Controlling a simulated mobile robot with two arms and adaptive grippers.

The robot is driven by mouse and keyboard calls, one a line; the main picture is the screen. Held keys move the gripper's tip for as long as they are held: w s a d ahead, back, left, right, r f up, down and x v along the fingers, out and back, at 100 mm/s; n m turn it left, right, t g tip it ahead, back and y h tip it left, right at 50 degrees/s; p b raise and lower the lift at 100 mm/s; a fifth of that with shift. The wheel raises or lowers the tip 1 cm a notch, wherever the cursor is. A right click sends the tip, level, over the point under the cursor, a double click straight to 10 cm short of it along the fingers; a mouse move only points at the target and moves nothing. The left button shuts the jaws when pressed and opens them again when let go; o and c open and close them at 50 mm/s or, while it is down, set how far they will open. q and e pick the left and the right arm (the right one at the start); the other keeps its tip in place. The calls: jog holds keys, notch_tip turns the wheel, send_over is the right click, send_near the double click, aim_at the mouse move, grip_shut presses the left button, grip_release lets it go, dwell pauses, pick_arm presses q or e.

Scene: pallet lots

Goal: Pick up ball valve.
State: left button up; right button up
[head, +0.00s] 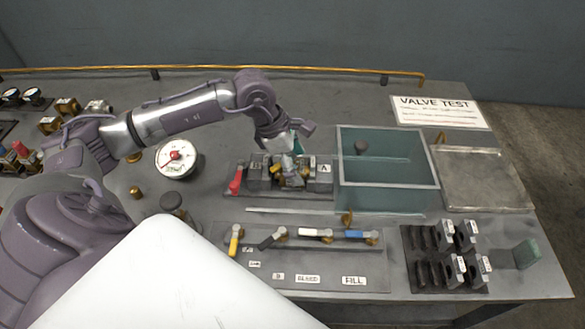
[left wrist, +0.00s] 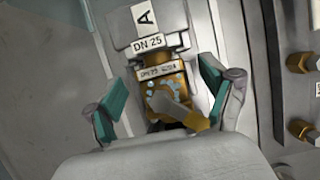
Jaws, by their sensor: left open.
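The brass ball valve (left wrist: 162,83) sits in a grey fixture marked "A" and "DN 25" (left wrist: 150,40) in the left wrist view. It has a small white label, pale bluish spots on its body and a grey lever. In the head view the valve (head: 291,180) is partly hidden by my left gripper (head: 290,160), which points down over the fixture. In the left wrist view the teal finger pads of my left gripper (left wrist: 163,95) stand apart on either side of the valve. My right gripper is not in view.
A teal-walled glass tank (head: 388,205) stands right of the fixture, with an empty metal tray (head: 484,180) beyond. A red lever (head: 235,182) is at the fixture's left. Lever valves (head: 315,233) line the front panel. A round gauge (head: 177,158) lies left.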

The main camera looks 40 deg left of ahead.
pick_arm(q)
grip_shut()
dwell(0.4)
jog(key=shift+r, duration=0.15)
